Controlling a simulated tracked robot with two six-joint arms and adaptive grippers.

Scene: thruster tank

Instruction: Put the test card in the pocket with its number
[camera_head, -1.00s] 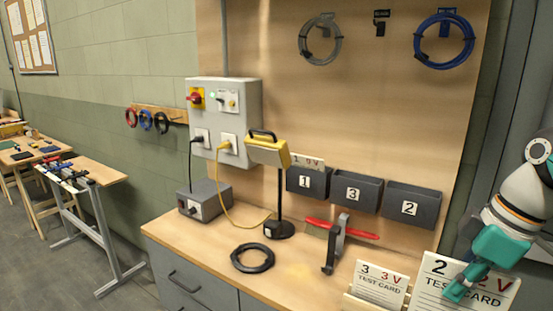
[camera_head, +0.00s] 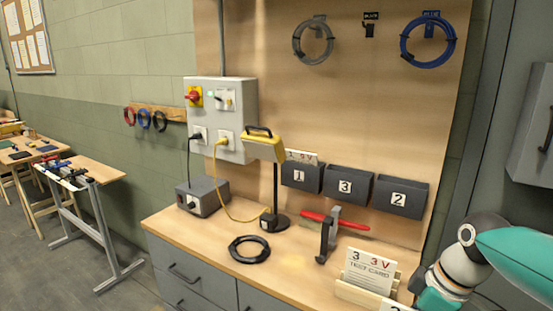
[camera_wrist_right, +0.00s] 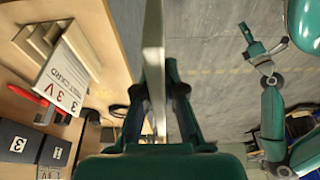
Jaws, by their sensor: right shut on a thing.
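A white test card, its "2" partly cut off at the bottom edge of the head view (camera_head: 397,307), is held by my right gripper (camera_wrist_right: 155,70). In the right wrist view the card (camera_wrist_right: 153,35) shows edge-on between the fingers. The number-2 pocket (camera_head: 400,198) is a dark bin on the back panel, right of the number-3 pocket (camera_head: 348,187) and the number-1 pocket (camera_head: 302,177). A card (camera_head: 301,156) stands in pocket 1. The "3 3V" card (camera_head: 369,270) stands in a wooden rack (camera_head: 362,296).
A red-handled clamp tool (camera_head: 327,235) stands on the bench below the pockets. A black cable coil (camera_head: 249,250), a yellow lamp (camera_head: 264,146) on a stand and a grey box (camera_head: 202,197) are farther left. The space before pocket 2 looks clear.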

